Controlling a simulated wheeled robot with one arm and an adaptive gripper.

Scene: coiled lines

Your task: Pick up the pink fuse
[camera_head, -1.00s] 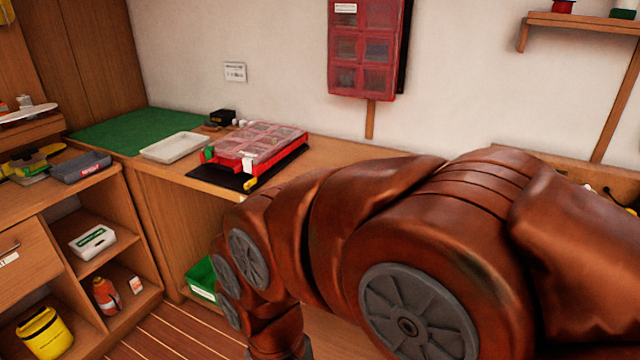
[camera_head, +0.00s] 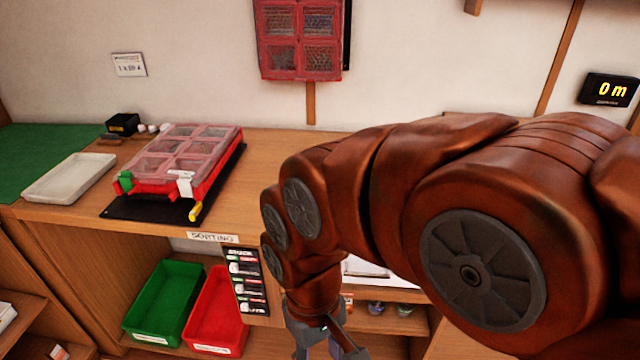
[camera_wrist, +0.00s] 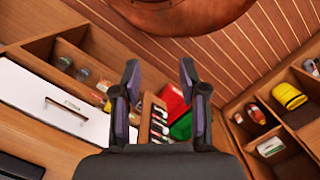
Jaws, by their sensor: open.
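I cannot make out a pink fuse in either view. A red compartment case (camera_head: 190,160) with a clear lid lies on a black mat (camera_head: 135,208) on the counter; it has a green latch and a white latch, and its contents are too blurred to tell. My gripper (camera_head: 328,345) hangs low in front of the counter in the head view, partly cut off by the lower edge. In the wrist view my gripper (camera_wrist: 158,75) has its two fingers apart, with nothing between them.
A white tray (camera_head: 70,180) and a small black box (camera_head: 122,124) stand by the case. A green bin (camera_head: 165,300) and a red bin (camera_head: 218,305) sit on the shelf below. A red organizer (camera_head: 300,45) hangs on the wall.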

